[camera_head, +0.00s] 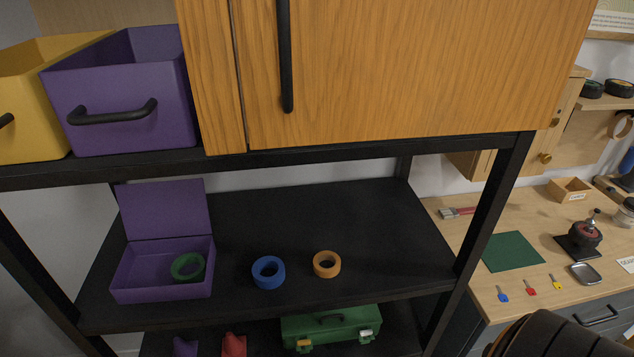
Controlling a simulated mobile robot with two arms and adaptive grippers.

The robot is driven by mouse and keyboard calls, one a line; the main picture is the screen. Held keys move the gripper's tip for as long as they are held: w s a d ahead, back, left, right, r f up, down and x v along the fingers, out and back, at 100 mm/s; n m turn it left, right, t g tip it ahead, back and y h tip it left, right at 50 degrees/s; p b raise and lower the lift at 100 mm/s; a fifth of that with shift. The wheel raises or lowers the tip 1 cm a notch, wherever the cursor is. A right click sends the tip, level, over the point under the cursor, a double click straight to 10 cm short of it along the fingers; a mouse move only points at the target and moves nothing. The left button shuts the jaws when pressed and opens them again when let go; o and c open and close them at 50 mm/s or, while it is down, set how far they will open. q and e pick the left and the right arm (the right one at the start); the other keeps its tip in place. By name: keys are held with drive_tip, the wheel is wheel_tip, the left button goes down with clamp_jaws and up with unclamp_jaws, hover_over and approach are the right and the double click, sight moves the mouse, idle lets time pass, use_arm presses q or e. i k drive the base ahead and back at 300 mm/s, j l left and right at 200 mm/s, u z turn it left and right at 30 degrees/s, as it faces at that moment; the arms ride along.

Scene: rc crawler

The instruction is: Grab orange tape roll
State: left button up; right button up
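The orange tape roll (327,264) lies flat on the black shelf (330,215), to the right of a blue tape roll (268,272). The two rolls are apart, with a gap between them. A green tape roll (188,267) sits inside an open purple box (160,284) at the left of the same shelf. Nothing covers the orange roll. Neither of my grippers shows in the head view.
A wooden cabinet (420,70) and a purple bin (125,100) stand on the shelf above. A green toolbox (331,327) is on the shelf below. A black post (490,210) bounds the shelf at the right, beside a workbench (460,240). The shelf behind the rolls is clear.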

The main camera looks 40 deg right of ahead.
sight(322, 272)
drive_tip(key=z, duration=1.15)
